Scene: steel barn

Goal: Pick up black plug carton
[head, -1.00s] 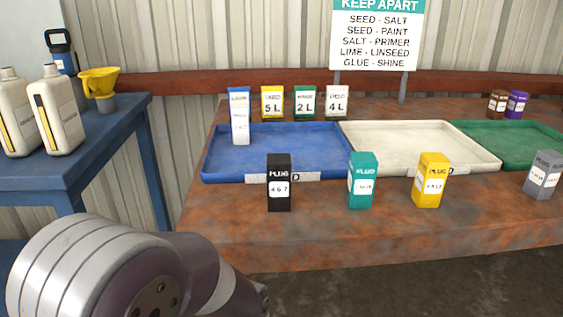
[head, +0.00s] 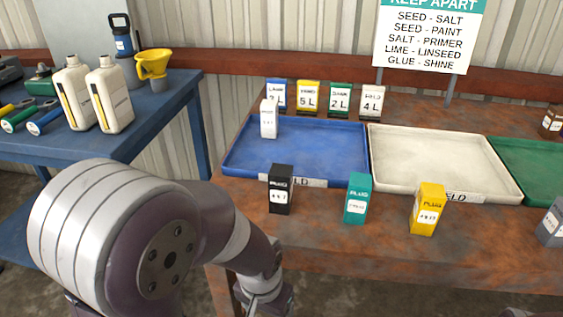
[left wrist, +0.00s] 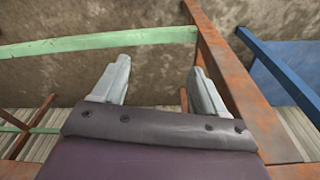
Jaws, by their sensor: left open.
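The black plug carton (head: 281,189) stands upright at the front of the rusty table (head: 320,235), just in front of the blue tray (head: 232,165). My left gripper (head: 270,300) is low, below and in front of the table's front edge, apart from the carton. It is mostly cut off by the bottom of the head view. In the left wrist view my left gripper (left wrist: 155,85) shows two separated fingers with nothing between them. The carton is not in the left wrist view. My right gripper is not in view.
A teal carton (head: 356,198) and a yellow carton (head: 427,209) stand to the right of the black one. A white carton (head: 268,119) stands at the blue tray's left. A cream tray (head: 445,160) lies beside it. A blue bench (head: 165,110) stands left.

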